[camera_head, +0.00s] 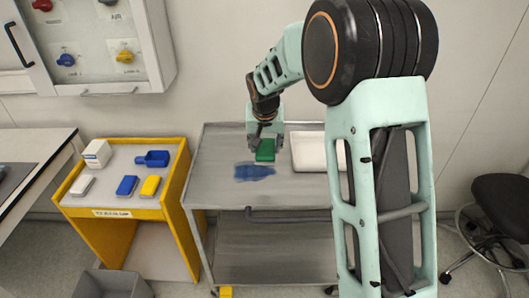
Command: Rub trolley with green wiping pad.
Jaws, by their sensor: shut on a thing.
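The trolley (222,222) is a grey metal cart with an upper and a lower shelf, in the middle of the head view. A blue stain (254,172) lies on its upper shelf. My gripper (265,143) is shut on the green wiping pad (265,152) and is over the upper shelf, just behind and to the right of the stain. I cannot tell whether the pad touches the shelf. The gripper's fingertips are small and partly hidden in this view.
A white tray (308,167) sits on the trolley right of the pad, partly behind my arm. A yellow stand (178,190) at left holds a blue pad (127,186), a yellow pad (151,186), a white pad, a white box and a blue scoop. A black stool (503,197) stands right.

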